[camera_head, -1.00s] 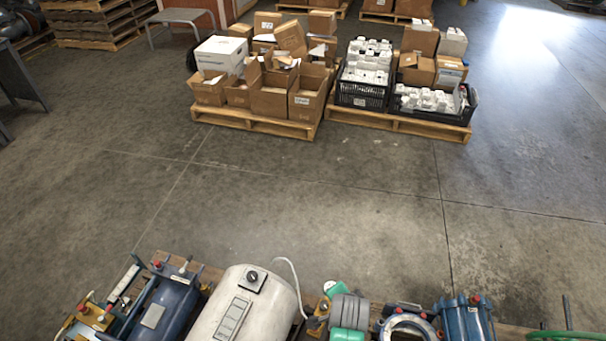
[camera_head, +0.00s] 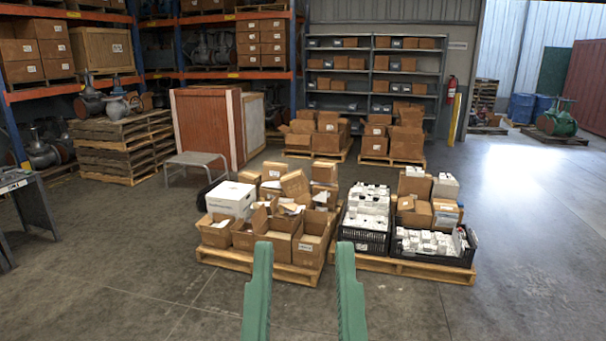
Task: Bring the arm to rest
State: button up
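My gripper (camera_head: 304,250) shows as two green fingers rising from the bottom edge, at the middle of the head view. The fingers stand well apart, with nothing held between them, so it is open. Behind the fingertips is a wooden pallet (camera_head: 262,268) with open cardboard boxes (camera_head: 279,243) and a white box (camera_head: 231,199). The fingers overlap the pallet in the picture; I see no contact. The rest of my arm is out of view.
A second pallet (camera_head: 415,269) carries black crates (camera_head: 363,240) of white items. A grey low table (camera_head: 196,160), stacked pallets (camera_head: 122,148) and loaded shelving (camera_head: 374,80) stand farther back. Open concrete floor (camera_head: 530,210) lies to the right.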

notch_tip(320, 180, up, 33)
jog(key=p, duration=2.8)
jog(key=shift+w+a+r, duration=0.15)
jog(key=shift+w, duration=0.05)
